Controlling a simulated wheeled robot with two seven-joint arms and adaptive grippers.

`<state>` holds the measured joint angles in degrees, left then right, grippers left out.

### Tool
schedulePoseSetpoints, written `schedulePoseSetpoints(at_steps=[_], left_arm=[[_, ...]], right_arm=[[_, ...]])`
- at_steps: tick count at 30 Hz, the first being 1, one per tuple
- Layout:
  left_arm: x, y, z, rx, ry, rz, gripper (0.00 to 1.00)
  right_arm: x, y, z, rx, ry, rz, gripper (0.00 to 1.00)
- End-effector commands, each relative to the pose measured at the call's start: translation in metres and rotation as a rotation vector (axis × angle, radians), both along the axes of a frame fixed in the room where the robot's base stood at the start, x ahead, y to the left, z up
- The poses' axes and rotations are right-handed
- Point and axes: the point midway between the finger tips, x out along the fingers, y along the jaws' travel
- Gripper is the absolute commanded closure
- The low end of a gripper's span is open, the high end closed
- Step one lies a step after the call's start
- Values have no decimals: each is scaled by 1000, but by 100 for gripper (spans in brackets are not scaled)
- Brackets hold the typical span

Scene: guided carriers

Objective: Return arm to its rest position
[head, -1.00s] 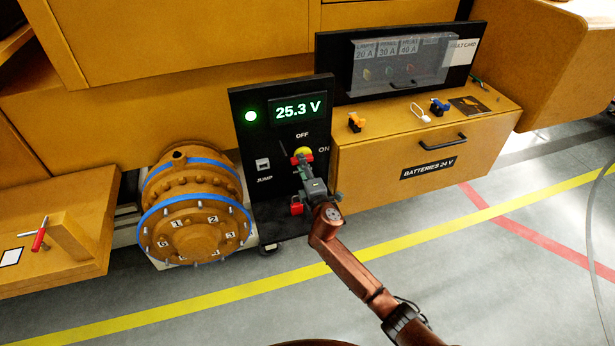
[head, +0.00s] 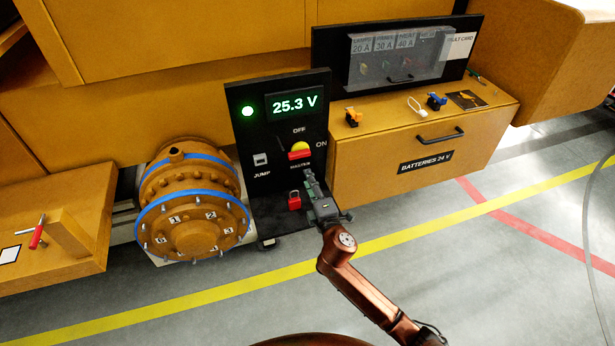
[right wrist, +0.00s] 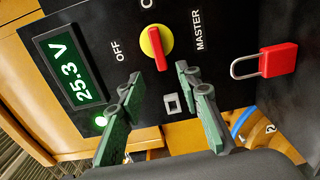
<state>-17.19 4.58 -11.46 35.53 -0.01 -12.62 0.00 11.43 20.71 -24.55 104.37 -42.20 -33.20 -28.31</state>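My right gripper (head: 308,177) is in front of the black panel (head: 244,152), just below the master switch (head: 300,148). In the right wrist view its two fingers (right wrist: 159,78) are spread apart with nothing between them. The switch there (right wrist: 156,45) is a yellow disc with a red handle, just beyond the fingertips and apart from them. The handle lies roughly level across the panel. The display (head: 295,104) reads 25.3 V and a green lamp (head: 248,112) is lit. My left gripper is not in view.
A red padlock (head: 294,201) is on the panel near my right gripper. The orange battery box (head: 375,165) with a handle stands to the right. A flanged orange housing (head: 192,205) with blue bands is to the left. The floor (head: 480,270) in front is open.

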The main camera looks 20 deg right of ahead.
Motion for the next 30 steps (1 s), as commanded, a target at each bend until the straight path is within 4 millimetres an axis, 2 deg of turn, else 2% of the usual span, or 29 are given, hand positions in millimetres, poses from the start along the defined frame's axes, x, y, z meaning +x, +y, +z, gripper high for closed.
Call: schedulePoseSetpoints(at_steps=[7, 11, 14, 17, 21, 24, 27, 30], left_arm=[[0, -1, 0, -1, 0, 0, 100], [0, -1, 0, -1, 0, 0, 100], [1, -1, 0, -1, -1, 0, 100], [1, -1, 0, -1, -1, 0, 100], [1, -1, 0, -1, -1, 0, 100], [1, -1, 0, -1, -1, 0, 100], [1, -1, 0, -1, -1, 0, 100], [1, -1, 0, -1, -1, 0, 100]], right_arm=[[-2, -3, -3, 14, 8, -7, 68], [-21, -27, -28, 130, 80, -75, 68], [-54, -60, -66, 301, 189, -180, 68], [-101, -93, -112, 498, 317, -312, 68], [-178, -126, -170, 747, 491, -501, 68], [-234, -138, -201, 894, 600, -622, 68], [-278, -143, -220, 996, 679, -717, 68], [-313, -145, -233, 1070, 742, -791, 68]])
